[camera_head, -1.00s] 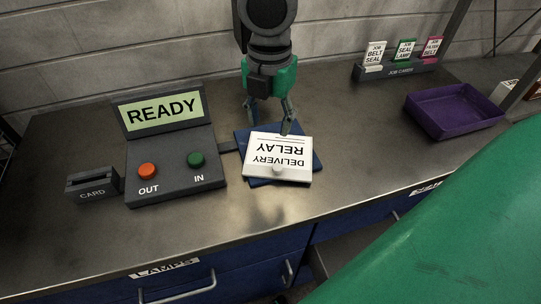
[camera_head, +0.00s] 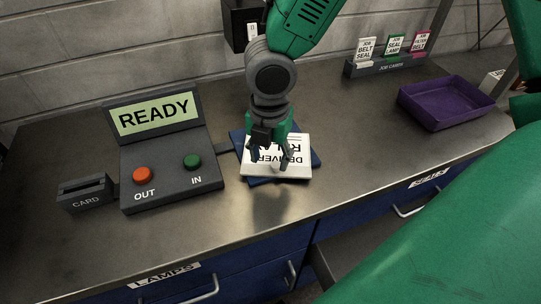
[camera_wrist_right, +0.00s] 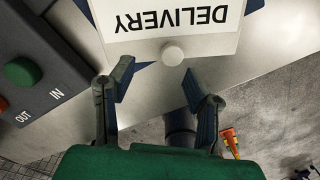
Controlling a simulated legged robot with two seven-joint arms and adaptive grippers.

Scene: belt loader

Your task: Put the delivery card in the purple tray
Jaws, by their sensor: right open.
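The white delivery card (camera_head: 262,171) lies on a blue pad (camera_head: 314,158) on the bench. It reads DELIVERY RELAY upside down and has a round white knob, which shows in the right wrist view (camera_wrist_right: 173,54). My right gripper (camera_head: 270,165) is open over the card and hides part of its lettering. In the right wrist view its two fingers (camera_wrist_right: 156,88) stand apart, with the knob beyond and between their tips. The purple tray (camera_head: 447,104) sits empty at the right of the bench. My left gripper is not in view.
A console (camera_head: 170,165) with a READY screen, an orange OUT button and a green IN button stands left of the pad. A card slot (camera_head: 86,192) is at its left. A job card rack (camera_head: 392,66) stands behind the tray. The bench between pad and tray is clear.

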